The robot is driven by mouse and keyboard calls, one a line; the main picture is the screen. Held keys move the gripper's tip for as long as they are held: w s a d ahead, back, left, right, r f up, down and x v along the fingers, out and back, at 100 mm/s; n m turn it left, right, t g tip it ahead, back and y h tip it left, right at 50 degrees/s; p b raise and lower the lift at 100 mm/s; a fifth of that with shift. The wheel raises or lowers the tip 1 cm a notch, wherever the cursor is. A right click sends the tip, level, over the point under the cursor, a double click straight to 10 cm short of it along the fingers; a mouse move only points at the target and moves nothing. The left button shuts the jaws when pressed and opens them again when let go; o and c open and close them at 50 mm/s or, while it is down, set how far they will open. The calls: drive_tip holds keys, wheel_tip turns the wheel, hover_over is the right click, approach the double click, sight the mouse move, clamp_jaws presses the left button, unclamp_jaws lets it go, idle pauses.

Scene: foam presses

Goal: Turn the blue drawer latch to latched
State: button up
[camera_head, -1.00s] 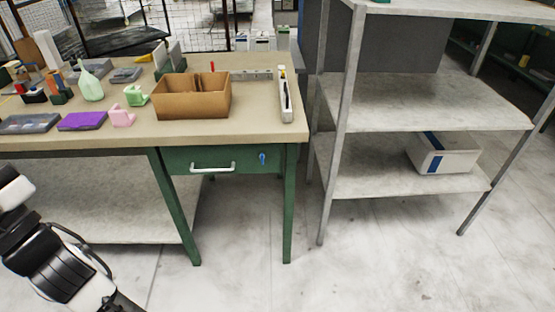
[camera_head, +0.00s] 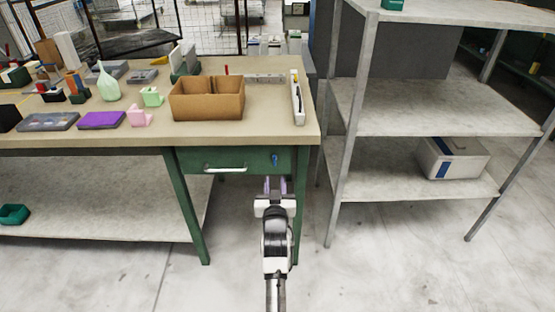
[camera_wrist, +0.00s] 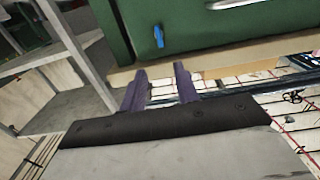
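The blue drawer latch (camera_head: 275,160) is a small lever on the right part of the green drawer front (camera_head: 256,161). In the head view it hangs roughly vertical, to the right of the white drawer handle (camera_head: 225,169). My gripper (camera_head: 275,184) is just below and in front of the latch, with its two fingers apart and nothing between them. The wrist view is turned over; the blue latch (camera_wrist: 158,36) shows there beyond the open fingers (camera_wrist: 160,84), clear of them. The drawer looks closed.
The workbench top (camera_head: 270,133) carries a cardboard box (camera_head: 207,101), a purple tray (camera_head: 101,120) and several small items. A green table leg stands beside my arm. A grey metal shelf (camera_head: 400,108) stands to the right, holding a white box (camera_head: 452,158).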

sight(274, 158)
drive_tip(key=w+p, duration=0.2)
drive_tip(key=w, duration=1)
drive_tip(key=shift+r, duration=0.1)
drive_tip(key=shift+s, duration=0.1)
clamp_jaws()
